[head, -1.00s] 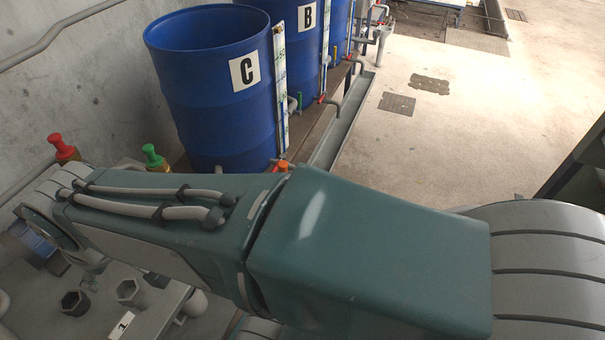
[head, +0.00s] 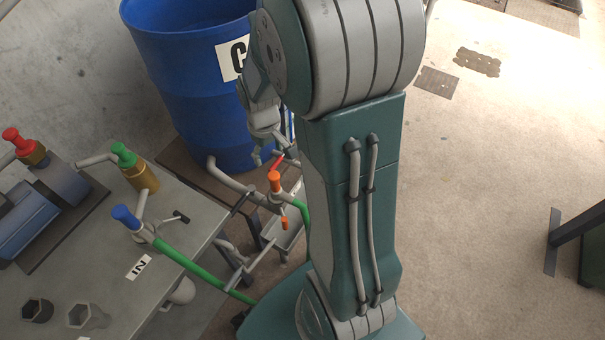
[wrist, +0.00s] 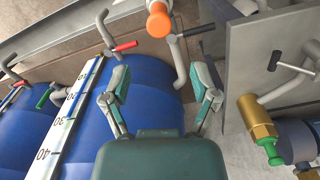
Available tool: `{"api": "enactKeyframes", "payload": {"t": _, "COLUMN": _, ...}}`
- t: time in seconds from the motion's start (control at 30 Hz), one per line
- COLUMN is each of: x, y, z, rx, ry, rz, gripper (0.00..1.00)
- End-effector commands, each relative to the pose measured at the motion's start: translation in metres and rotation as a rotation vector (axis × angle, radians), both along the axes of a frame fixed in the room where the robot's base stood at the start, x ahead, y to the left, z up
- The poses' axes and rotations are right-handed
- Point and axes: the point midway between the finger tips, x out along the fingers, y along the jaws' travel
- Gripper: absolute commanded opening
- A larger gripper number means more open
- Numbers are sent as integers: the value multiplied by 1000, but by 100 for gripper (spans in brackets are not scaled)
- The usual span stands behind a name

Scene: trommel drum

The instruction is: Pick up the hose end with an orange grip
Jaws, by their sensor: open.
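The hose end with an orange grip (head: 274,181) stands beside the grey bench, below and left of my arm in the head view. A green hose (head: 304,215) runs down from it and passes behind my arm. In the wrist view the orange grip (wrist: 158,22) shows near the top, ahead of the fingers and roughly centred between them. My gripper (wrist: 161,78) is open and empty, with its fingers apart. In the head view my gripper (head: 268,147) hangs just above and slightly left of the orange grip, in front of the blue drum. No contact with the grip shows.
The blue drum (head: 185,85) marked C stands behind. A red-handled tap (wrist: 124,46) is close left of the orange grip in the wrist view. The grey bench (head: 95,225) carries red, green and blue-gripped fittings. Open floor (head: 480,190) lies to the right.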

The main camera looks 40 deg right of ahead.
Motion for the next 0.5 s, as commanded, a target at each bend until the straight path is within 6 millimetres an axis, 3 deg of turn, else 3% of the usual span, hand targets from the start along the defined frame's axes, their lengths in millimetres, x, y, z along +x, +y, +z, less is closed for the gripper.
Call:
{"api": "enactKeyframes", "payload": {"t": 0.33, "x": -1, "y": -8, "z": -47, "rx": 10, "ry": 10, "rz": -1, "gripper": 77}}
{"api": "enactKeyframes", "payload": {"t": 0.5, "x": -1, "y": -8, "z": -61, "rx": 11, "ry": 5, "rz": -1, "gripper": 77}}
